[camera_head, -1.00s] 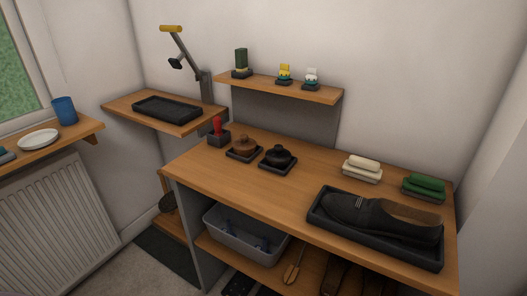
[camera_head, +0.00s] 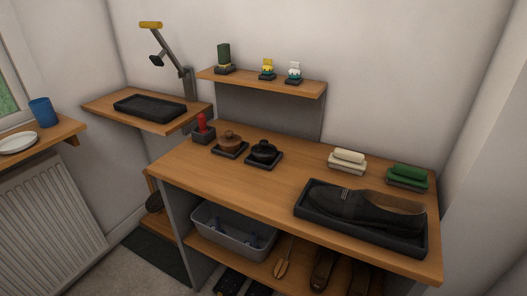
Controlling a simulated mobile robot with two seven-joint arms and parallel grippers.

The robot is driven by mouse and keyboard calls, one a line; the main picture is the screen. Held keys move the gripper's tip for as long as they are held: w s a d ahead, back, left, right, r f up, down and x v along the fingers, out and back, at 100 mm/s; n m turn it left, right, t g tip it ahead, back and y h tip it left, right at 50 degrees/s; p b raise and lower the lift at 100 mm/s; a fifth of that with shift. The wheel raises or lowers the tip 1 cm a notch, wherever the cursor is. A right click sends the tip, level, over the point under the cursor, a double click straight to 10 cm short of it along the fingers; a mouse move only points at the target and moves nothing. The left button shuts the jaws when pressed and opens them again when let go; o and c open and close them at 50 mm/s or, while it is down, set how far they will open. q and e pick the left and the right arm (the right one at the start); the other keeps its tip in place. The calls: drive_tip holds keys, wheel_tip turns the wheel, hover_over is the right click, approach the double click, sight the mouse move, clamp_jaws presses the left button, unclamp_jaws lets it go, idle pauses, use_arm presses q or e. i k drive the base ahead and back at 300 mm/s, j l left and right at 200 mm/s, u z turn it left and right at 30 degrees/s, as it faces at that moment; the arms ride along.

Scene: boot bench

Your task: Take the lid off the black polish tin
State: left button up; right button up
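The black polish tin (camera_head: 263,151) sits on a small dark square tray (camera_head: 264,163) on the wooden bench top, left of the middle. A knobbed black lid is on top of it. A brown tin (camera_head: 229,141) with a similar knobbed lid stands on its own dark tray just to its left. Neither of my grippers shows in the head view.
A dark shoe (camera_head: 370,210) lies in a black tray (camera_head: 361,235) at the bench's right. A red-handled item (camera_head: 201,127) is at the back left. A shelf (camera_head: 262,84) hangs above. The bench front near the tins is clear.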

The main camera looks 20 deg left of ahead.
sight(264, 150)
drive_tip(key=j+z, duration=0.35)
drive_tip(key=j, duration=0.4)
drive_tip(key=j+z, duration=0.35)
drive_tip(key=j, duration=0.35)
drive_tip(key=k, duration=0.05)
